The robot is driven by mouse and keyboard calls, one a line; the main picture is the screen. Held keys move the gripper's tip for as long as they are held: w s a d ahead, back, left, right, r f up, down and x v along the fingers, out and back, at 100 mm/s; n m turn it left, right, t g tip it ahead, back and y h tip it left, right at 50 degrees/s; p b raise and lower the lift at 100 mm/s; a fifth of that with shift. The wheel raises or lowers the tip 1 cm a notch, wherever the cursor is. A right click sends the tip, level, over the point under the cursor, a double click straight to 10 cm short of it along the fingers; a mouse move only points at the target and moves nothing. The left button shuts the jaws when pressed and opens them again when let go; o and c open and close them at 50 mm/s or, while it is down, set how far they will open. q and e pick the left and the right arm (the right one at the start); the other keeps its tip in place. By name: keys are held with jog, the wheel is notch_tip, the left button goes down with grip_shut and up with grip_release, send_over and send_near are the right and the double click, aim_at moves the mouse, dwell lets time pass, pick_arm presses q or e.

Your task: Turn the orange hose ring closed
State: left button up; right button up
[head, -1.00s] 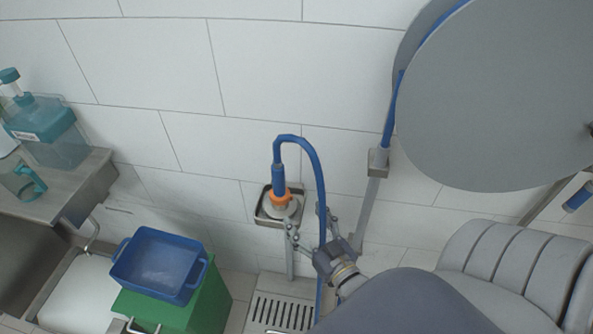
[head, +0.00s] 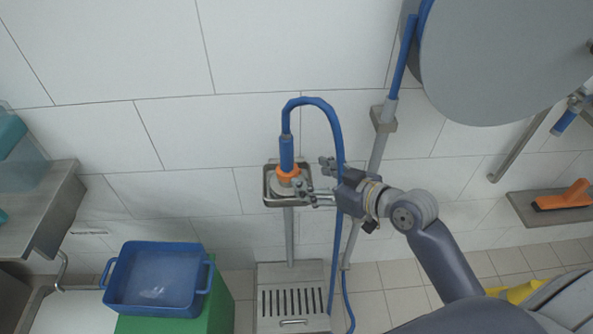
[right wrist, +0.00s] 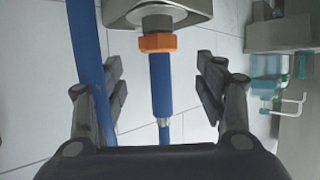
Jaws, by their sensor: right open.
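The orange hose ring (head: 288,173) sits at the lower end of the blue hose handle (head: 287,150), above a small metal wall holder (head: 268,188). My right gripper (head: 315,177) is open and empty, just right of the ring, with its fingers pointing toward it. In the right wrist view the ring (right wrist: 158,43) and handle (right wrist: 160,88) lie in line with the gap between the spread fingers (right wrist: 162,84). The ring is ahead of the fingertips and no contact shows. My left gripper is out of view.
The blue hose (head: 336,150) loops over and hangs down past my right gripper, close to one finger (right wrist: 85,50). A blue tub (head: 157,310) stands on a green box at lower left. A large grey disc (head: 500,60) is at upper right. A metal drain (head: 290,300) lies below.

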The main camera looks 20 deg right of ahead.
aim_at(292, 169)
jog(key=x, duration=0.4)
jog(key=shift+w, duration=0.3)
jog(key=x, duration=0.4)
jog(key=shift+a, duration=0.1)
jog(key=shift+x, duration=0.9)
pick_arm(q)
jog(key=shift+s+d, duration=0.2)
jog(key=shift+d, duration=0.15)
